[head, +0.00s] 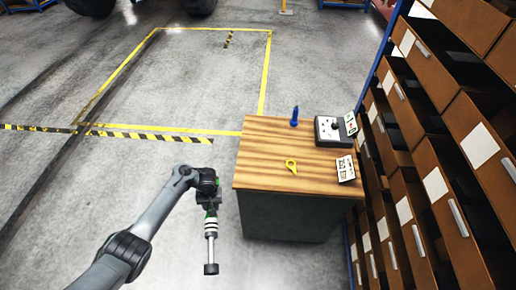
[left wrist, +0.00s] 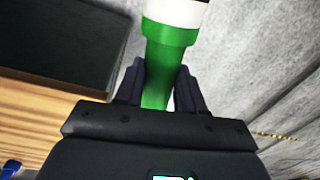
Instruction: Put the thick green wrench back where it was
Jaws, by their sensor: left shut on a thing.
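The thick green wrench (head: 211,228) hangs from my left gripper (head: 209,203) in the head view. It points down, with white and dark bands, a grey shaft and a dark end, in the air left of the wood-topped cabinet (head: 265,150). In the left wrist view the green part of the wrench (left wrist: 165,50) sits between the two dark fingers of my left gripper (left wrist: 160,82), which are shut on it. The far end of the wrench is cut off there. My right gripper is in neither view.
A blue upright object (head: 294,117), a yellow tool (head: 290,166), a dark-sided control box (head: 328,131) and a white marked card (head: 345,168) are on the cabinet top. Open brown drawers (head: 432,187) line the right side. Open concrete floor lies to the left, with yellow markings.

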